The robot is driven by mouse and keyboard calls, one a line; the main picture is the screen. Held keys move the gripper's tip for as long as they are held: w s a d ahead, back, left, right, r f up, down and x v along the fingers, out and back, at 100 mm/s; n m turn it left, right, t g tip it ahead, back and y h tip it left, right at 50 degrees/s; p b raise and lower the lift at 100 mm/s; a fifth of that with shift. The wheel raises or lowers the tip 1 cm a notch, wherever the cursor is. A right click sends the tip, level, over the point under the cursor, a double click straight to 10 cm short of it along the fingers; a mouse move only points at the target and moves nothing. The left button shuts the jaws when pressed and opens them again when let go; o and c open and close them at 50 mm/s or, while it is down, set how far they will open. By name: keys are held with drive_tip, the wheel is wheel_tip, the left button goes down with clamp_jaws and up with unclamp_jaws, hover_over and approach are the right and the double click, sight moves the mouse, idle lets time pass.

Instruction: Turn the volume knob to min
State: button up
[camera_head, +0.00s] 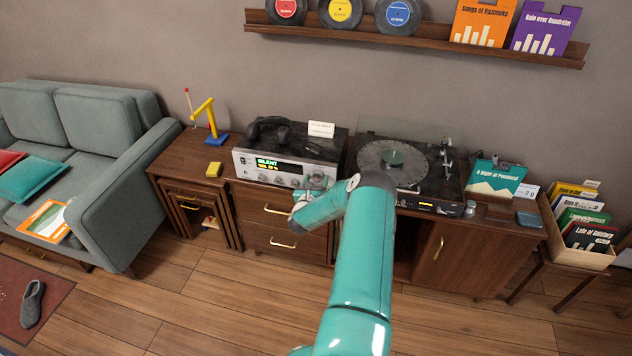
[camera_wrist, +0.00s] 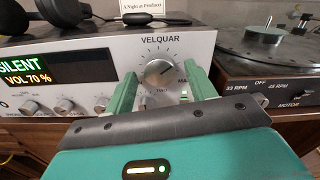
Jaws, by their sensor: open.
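The volume knob (camera_wrist: 160,72) is a round silver dial on the right of the silver receiver (camera_wrist: 72,62). A ring of tick marks surrounds it, with "MAX" partly visible at its right. The receiver's display (camera_wrist: 30,76) reads "SILENT" and "VOL 70 %". My gripper (camera_wrist: 162,88) is open in the wrist view, with one green finger on each side of the knob. I cannot tell whether the fingers touch it. In the head view the receiver (camera_head: 243,169) stands on the wooden cabinet, and my gripper (camera_head: 318,183) is at its front right, partly hidden by my arm.
Smaller knobs (camera_wrist: 64,104) line the receiver's lower front. Black headphones (camera_head: 272,127) and a white card (camera_head: 321,129) are on top. A turntable (camera_head: 424,204) stands close on the right. A yellow block (camera_head: 214,169) lies at the left. Open floor lies in front.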

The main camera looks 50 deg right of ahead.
drive_tip(key=c, duration=1)
drive_tip(key=shift+o, duration=0.2)
